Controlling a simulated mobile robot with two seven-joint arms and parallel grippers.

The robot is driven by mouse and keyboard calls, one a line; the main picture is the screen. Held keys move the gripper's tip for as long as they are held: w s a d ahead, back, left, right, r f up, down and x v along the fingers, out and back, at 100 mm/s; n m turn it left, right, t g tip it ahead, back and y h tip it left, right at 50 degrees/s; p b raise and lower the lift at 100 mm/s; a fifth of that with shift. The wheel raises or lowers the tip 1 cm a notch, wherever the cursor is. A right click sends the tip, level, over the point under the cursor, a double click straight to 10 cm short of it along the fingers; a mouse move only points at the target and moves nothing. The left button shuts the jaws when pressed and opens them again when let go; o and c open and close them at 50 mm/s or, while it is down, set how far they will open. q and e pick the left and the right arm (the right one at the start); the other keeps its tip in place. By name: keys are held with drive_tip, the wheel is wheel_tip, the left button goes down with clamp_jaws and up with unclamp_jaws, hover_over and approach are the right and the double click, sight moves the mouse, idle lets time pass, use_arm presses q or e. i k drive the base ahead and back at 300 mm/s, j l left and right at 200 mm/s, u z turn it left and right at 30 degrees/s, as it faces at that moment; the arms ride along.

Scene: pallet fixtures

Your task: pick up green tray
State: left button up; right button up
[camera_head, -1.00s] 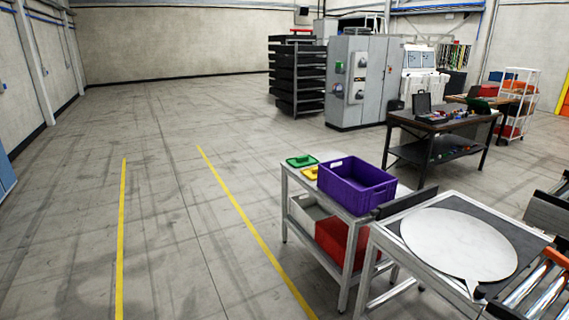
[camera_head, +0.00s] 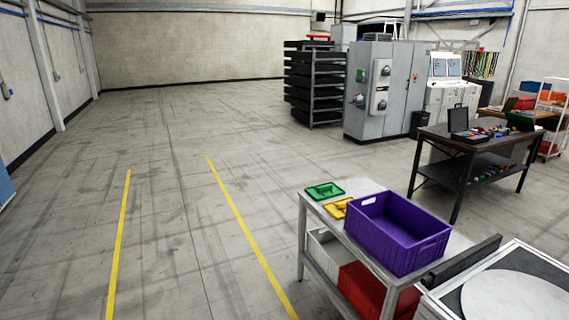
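The green tray (camera_head: 324,190) is a small, shallow, flat piece lying at the far left corner of a light-topped cart (camera_head: 312,208). A yellow tray (camera_head: 338,208) lies just nearer to me, beside it. A purple crate (camera_head: 400,232) stands on the same cart top, to the right of both trays and apart from the green one. Neither of my grippers shows in this view.
The cart's lower shelf holds a red bin (camera_head: 362,290) and a grey bin (camera_head: 325,248). A table with a round white plate (camera_head: 515,300) stands at the lower right. A dark workbench (camera_head: 470,150) is behind. The floor left of the cart is clear, with yellow lines (camera_head: 245,230).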

sight(330, 190)
drive_tip(key=i, duration=2.4)
drive_tip(key=i+z, duration=0.1)
drive_tip(key=i, duration=0.5)
drive_tip(key=i+j, duration=0.1)
drive_tip(key=i, duration=0.45)
drive_tip(key=i+j+z, duration=0.15)
drive_tip(key=i, duration=0.45)
drive_tip(key=i+j+z, duration=0.1)
drive_tip(key=i, duration=0.5)
drive_tip(key=i+j+z, duration=0.2)
drive_tip(key=l, duration=0.1)
